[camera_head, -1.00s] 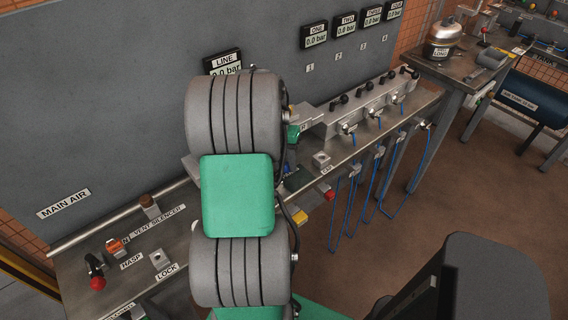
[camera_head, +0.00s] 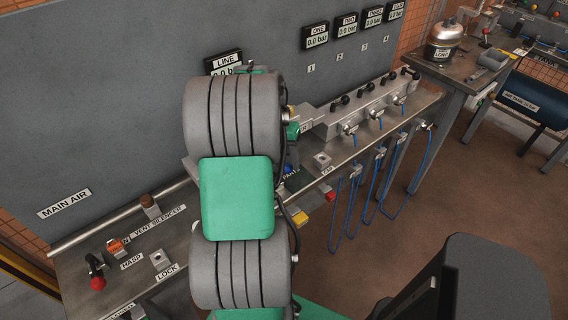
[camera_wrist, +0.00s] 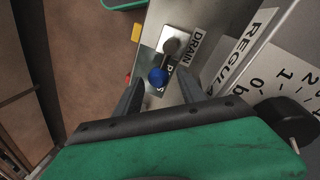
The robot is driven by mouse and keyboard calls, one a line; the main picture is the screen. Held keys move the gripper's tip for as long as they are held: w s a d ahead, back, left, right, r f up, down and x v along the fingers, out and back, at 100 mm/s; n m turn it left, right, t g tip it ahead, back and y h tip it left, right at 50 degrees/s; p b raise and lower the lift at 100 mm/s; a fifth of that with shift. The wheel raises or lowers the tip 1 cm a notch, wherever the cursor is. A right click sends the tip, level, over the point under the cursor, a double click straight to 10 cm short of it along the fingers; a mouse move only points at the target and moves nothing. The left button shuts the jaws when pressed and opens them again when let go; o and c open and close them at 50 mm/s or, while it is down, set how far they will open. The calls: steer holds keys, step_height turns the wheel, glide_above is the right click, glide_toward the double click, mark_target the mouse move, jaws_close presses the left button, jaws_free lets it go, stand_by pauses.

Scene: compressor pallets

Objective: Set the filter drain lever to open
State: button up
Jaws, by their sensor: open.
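The filter drain lever shows in the wrist view as a blue ball knob (camera_wrist: 158,76) beside a dark round pivot (camera_wrist: 171,46) on a light plate marked DRAIN (camera_wrist: 184,50). My gripper (camera_wrist: 160,92) is open and empty, one finger on each side below the knob. I cannot tell whether a finger touches it. The lettering by the knob is partly hidden, so the lever's set position is not readable. In the head view my arm hides the gripper; a small blue spot (camera_head: 288,168), likely the knob, shows at the arm's right edge.
A REGULATOR label (camera_wrist: 243,48) and a dark round knob (camera_wrist: 287,122) lie right of the lever. The bench (camera_head: 340,155) carries a valve manifold (camera_head: 365,110) with hanging blue hoses. Gauges line the wall behind. Brown floor is open at the front right.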

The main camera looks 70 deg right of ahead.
step_height(320, 180, up, 6)
steer(key=w, duration=0.1)
steer(key=shift+r, duration=0.25)
steer(key=shift+w+a, duration=0.1)
steer(key=shift+w, duration=0.05)
